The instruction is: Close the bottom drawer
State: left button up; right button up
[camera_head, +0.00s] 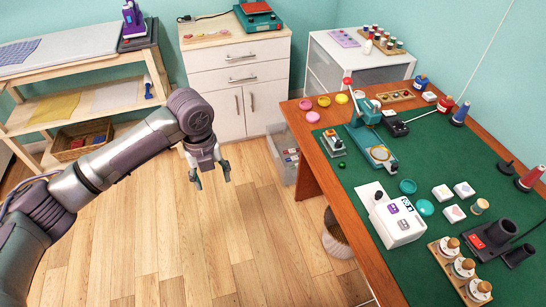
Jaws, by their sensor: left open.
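A low, pale, translucent drawer or bin (284,172) with small items inside sits near the floor between the wooden cabinet and the desk. It appears to stick out from the white drawer unit (330,62) behind the desk; the joint between them is hidden. The cabinet (238,80) has two drawers, both looking shut, above two doors. My left gripper (211,178) is open and empty, pointing down above the floor, left of the low drawer and apart from it. My right gripper is not in view.
A desk (450,150) with a green top, holding a white machine (396,220), spools and small tools, fills the right side. A wooden shelf bench (75,69) stands at the left. A wicker basket (337,240) is by the desk. The middle floor is clear.

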pick_arm(q)
jog(key=shift+s+a+r+m, duration=0.2)
jog(key=shift+s+r+m, duration=0.1)
jog(key=shift+r+m, duration=0.15)
